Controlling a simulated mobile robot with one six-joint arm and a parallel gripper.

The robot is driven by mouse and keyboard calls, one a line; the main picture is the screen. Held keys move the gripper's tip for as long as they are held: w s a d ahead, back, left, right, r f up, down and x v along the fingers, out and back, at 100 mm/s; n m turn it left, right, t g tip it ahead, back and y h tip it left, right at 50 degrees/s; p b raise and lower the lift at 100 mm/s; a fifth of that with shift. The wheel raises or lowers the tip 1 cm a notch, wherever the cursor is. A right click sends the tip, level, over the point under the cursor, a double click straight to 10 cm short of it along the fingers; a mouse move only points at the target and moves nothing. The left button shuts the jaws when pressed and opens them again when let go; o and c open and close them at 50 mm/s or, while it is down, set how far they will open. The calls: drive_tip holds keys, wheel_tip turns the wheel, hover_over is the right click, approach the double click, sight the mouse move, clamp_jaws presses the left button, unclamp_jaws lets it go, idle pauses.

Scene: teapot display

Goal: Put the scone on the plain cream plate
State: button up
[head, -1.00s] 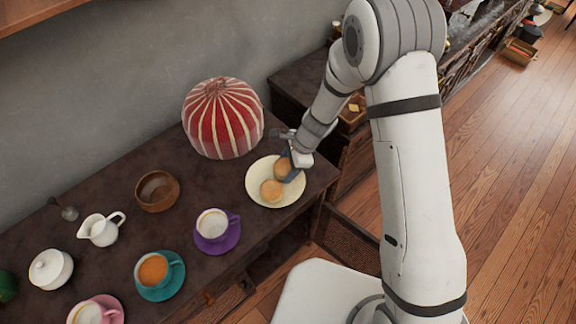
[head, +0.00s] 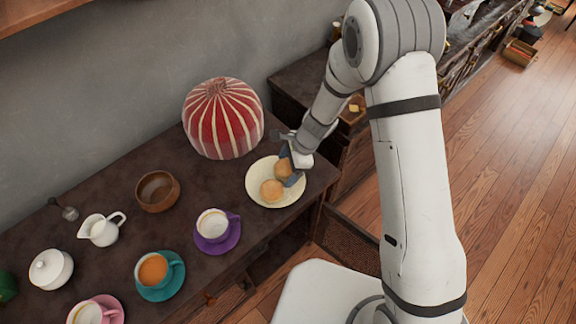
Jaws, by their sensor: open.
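The plain cream plate (head: 260,190) lies near the right end of the dark wooden top. Two round golden scones are on it: a front scone (head: 272,191) and a back scone (head: 283,169). My gripper (head: 289,172) is open at the right side of the plate, right beside the back scone. One dark finger shows along that scone's right side; the other finger is partly hidden, and I cannot tell whether it touches the scone.
A red and cream striped tea cosy (head: 222,118) stands behind the plate. A wooden bowl (head: 157,191), a white jug (head: 100,229) and a teal saucer (head: 160,289) stand further left.

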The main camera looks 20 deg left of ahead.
drive_tip(key=v, duration=1.3)
drive_tip(key=s+d+r+n+t+h, duration=0.15)
drive_tip(key=d+r+n, duration=0.35)
drive_tip(key=d+r, duration=0.7)
drive_tip(key=s+d+r+n+t+h, duration=0.1)
drive_tip(key=s+d+r+n, duration=0.2)
drive_tip(key=s+d, duration=0.3)
drive_tip(key=s+d+r+n+t+h, duration=0.1)
drive_tip(key=s+d+r+n+t, duration=0.1)
drive_tip(key=s+d, duration=0.4)
drive_tip(key=d+r+n, duration=0.1)
drive_tip(key=d, duration=0.4)
drive_tip(key=shift+s+r+h, duration=0.25)
drive_tip(key=shift+r+h, duration=0.05)
drive_tip(key=shift+h, duration=0.05)
drive_tip(key=shift+t, duration=0.25)
drive_tip(key=shift+c, duration=0.4)
